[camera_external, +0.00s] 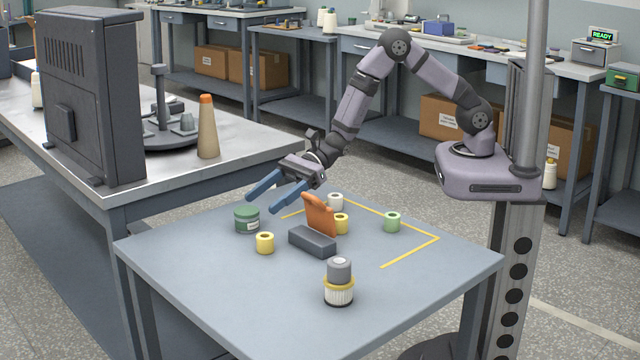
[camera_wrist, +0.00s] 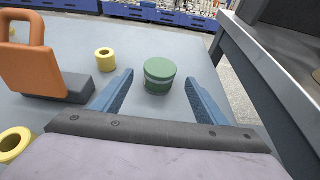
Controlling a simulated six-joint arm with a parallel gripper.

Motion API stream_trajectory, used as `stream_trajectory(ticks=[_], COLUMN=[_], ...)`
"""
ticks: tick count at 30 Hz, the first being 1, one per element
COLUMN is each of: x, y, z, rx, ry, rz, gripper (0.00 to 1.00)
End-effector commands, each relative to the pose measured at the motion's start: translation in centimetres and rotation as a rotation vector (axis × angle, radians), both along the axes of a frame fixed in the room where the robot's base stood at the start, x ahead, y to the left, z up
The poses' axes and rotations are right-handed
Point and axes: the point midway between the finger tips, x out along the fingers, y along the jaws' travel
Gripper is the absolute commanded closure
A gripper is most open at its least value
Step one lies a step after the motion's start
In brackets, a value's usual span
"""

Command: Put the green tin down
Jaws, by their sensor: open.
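The green tin (camera_external: 247,219) stands upright on the grey-blue table, near its back left edge. It has a pale label band. In the wrist view the tin (camera_wrist: 160,76) stands ahead of and between my blue fingers, with clear gaps on both sides. My gripper (camera_external: 264,195) is open and empty, above and just right of the tin in the external view. Its spread fingers (camera_wrist: 155,92) also show in the wrist view. Nothing hides the tin in either view.
An orange handled piece (camera_external: 319,214) rises by a dark block (camera_external: 312,242). A capped jar (camera_external: 339,284) stands in front. The front left is clear.

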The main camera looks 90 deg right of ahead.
Motion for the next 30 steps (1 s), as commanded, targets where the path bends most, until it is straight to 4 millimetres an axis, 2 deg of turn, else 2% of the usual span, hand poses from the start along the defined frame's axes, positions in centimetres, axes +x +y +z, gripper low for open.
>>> stream_trajectory(ticks=[6, 13, 23, 26, 30], x=[-2.2, -3.4, -3.8, -4.7, -7.7], y=[-2.4, -3.4, -3.4, -2.8, -1.6], z=[1.2, 1.7, 1.9, 2.2, 2.7], rx=[0.0, 0.0, -0.007, -0.036, -0.124], ry=[-0.001, 0.0, -0.005, -0.017, -0.054], rz=[-0.003, -0.001, 0.015, 0.066, 0.22], gripper=[0.33, 0.33, 0.33, 0.33, 0.33])
